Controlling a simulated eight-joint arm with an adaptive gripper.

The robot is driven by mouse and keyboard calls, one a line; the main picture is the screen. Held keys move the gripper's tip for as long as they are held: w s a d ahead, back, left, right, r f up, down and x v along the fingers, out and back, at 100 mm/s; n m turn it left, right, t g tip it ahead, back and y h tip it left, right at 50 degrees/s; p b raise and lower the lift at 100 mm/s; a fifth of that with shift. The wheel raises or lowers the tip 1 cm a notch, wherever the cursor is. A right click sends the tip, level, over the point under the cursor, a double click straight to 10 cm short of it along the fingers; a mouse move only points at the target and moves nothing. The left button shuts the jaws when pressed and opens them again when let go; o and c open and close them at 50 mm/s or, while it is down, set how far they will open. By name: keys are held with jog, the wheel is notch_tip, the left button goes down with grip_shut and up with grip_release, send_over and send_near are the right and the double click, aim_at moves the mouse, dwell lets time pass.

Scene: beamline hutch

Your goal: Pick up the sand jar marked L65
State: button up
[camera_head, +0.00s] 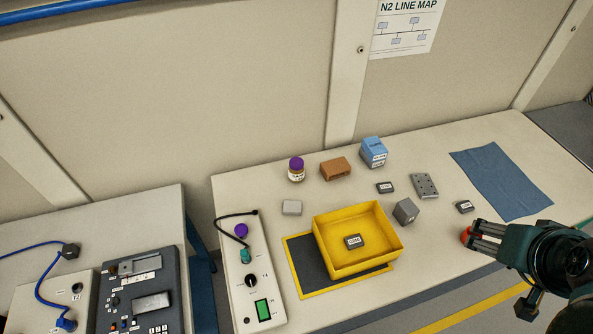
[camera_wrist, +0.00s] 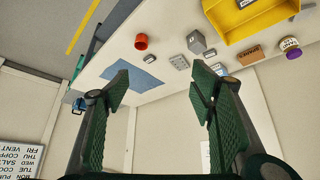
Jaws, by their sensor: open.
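A small jar (camera_head: 296,170) with a purple lid and a pale label stands upright at the back left of the white table. Its label is too small to read, so I cannot confirm L65. The jar also shows at the right edge of the wrist view (camera_wrist: 290,46). My gripper (camera_head: 477,238) is at the table's right front, well away from the jar. In the wrist view its two green fingers (camera_wrist: 160,90) are spread apart with nothing between them.
A brown block (camera_head: 335,169) stands right of the jar, then a blue box (camera_head: 373,152). A yellow tray (camera_head: 384,256) holding a labelled dark block is in front. A white control box (camera_head: 258,296) stands at left. A red cup (camera_wrist: 141,42) is near my gripper.

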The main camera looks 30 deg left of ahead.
jog(key=shift+w+a, duration=0.1)
jog(key=w+a+r+n+g+y, duration=0.15)
jog(key=w+a+n, duration=0.45)
jog(key=w+a, duration=0.65)
jog(key=n+g+h, duration=0.2)
jog(key=n+g, duration=0.4)
jog(key=n, duration=0.8)
send_near(297, 161)
jog(key=shift+t+y, duration=0.25)
jog(key=f, duration=0.4)
jog(key=d+f, duration=0.1)
jog(key=f, duration=0.2)
jog(key=shift+s, duration=0.15)
jog(key=shift+s+a+f, duration=0.1)
jog(key=shift+a+f, duration=0.15)
jog(key=shift+a, duration=0.05)
